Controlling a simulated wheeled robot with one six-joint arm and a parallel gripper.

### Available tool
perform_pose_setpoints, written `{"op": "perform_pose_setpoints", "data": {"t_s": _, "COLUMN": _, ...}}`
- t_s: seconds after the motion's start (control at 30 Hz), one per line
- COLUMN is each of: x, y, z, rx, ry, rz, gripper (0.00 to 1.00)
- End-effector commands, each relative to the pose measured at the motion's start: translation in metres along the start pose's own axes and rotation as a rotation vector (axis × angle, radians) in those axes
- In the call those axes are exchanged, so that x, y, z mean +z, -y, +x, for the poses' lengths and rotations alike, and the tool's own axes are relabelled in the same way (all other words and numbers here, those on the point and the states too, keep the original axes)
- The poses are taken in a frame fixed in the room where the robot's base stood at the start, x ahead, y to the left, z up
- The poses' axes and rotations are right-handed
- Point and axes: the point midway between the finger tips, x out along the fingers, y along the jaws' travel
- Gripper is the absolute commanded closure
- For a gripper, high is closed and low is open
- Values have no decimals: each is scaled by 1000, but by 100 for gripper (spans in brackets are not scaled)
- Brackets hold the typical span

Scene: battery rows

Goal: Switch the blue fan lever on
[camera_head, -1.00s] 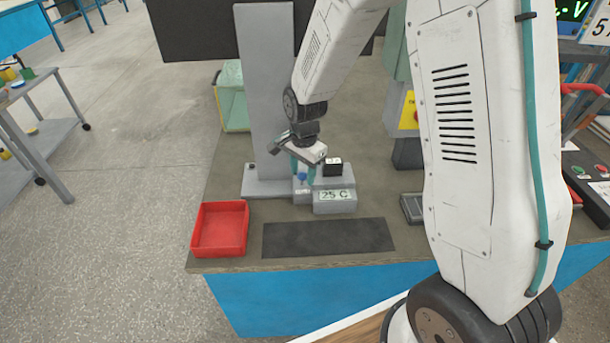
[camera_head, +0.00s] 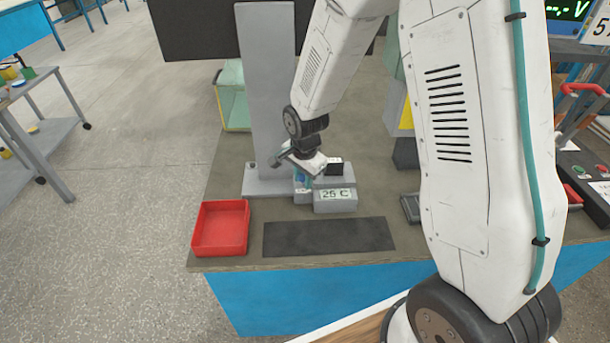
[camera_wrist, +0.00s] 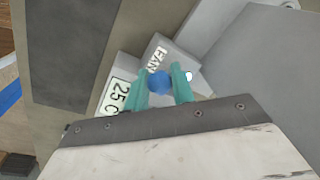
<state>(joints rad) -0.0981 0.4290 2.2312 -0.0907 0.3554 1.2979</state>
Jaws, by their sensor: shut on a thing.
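The blue fan lever (camera_wrist: 159,83) shows as a round blue knob in the wrist view, in front of a grey box with a FAN label (camera_wrist: 157,60). My gripper (camera_wrist: 162,86) has its two teal fingers on either side of the knob, shut on it. In the head view my gripper (camera_head: 302,175) is low at the grey fixture, and the lever is mostly hidden by it. A grey box with a "25 C" display (camera_head: 335,198) stands just right of the lever. The lever's exact tilt is hard to tell.
A red tray (camera_head: 220,250) stands at the bench's front left, and a dark mat (camera_head: 328,236) lies in front of the fixture. A tall grey column (camera_head: 266,95) rises behind the gripper. A black block (camera_head: 335,168) sits close to its right.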

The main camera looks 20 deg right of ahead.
Motion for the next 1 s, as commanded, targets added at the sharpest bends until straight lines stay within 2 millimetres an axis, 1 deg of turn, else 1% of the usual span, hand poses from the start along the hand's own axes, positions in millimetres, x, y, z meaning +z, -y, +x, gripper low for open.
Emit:
{"op": "perform_pose_setpoints", "data": {"t_s": 0.1, "x": 2, "y": -3, "z": 0, "rx": -27, "ry": -20, "rz": -2, "gripper": 100}}
{"op": "perform_pose_setpoints", "data": {"t_s": 0.37, "x": 3, "y": -3, "z": 1, "rx": -28, "ry": -22, "rz": -2, "gripper": 100}}
{"op": "perform_pose_setpoints", "data": {"t_s": 0.4, "x": 3, "y": -3, "z": 1, "rx": -28, "ry": -22, "rz": -3, "gripper": 70}}
{"op": "perform_pose_setpoints", "data": {"t_s": 0.47, "x": 4, "y": -3, "z": 1, "rx": -28, "ry": -22, "rz": -3, "gripper": 55}}
{"op": "perform_pose_setpoints", "data": {"t_s": 0.77, "x": 4, "y": -1, "z": -1, "rx": -31, "ry": -22, "rz": -4, "gripper": 55}}
{"op": "perform_pose_setpoints", "data": {"t_s": 0.87, "x": 4, "y": -1, "z": -8, "rx": -33, "ry": -23, "rz": -4, "gripper": 55}}
{"op": "perform_pose_setpoints", "data": {"t_s": 1.0, "x": 5, "y": -2, "z": -31, "rx": -35, "ry": -24, "rz": -5, "gripper": 55}}
